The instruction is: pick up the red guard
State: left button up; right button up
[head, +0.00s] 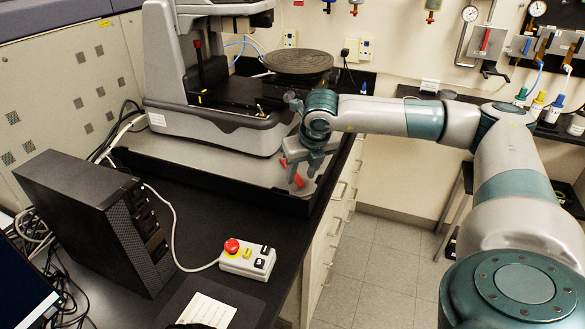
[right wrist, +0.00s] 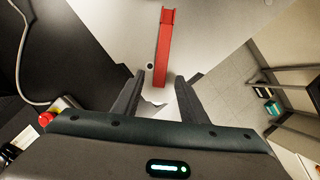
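The red guard (head: 298,180) is a narrow red piece at the right front part of the grey instrument base, partly hidden by my right gripper (head: 303,167) in the head view. In the right wrist view the guard (right wrist: 166,40) is a long red channel running away from me over the light plate. My right gripper (right wrist: 160,78) is open, its two dark fingers apart. The guard's near end shows between the fingertips, with gaps on both sides. I cannot tell whether the fingers are down at its height. My left gripper is not in view.
The profiler (head: 215,125) with its round dark stage (head: 298,62) stands behind the guard. A black computer case (head: 95,220) and a control box with a red button (head: 247,259) are on the bench at front left. The bench's right edge is close to the gripper.

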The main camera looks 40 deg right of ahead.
jog(key=shift+w+d+f, duration=0.1)
jog(key=shift+w+f, duration=0.15)
jog(key=shift+f, duration=0.4)
grip_shut()
jog(key=shift+r, duration=0.1)
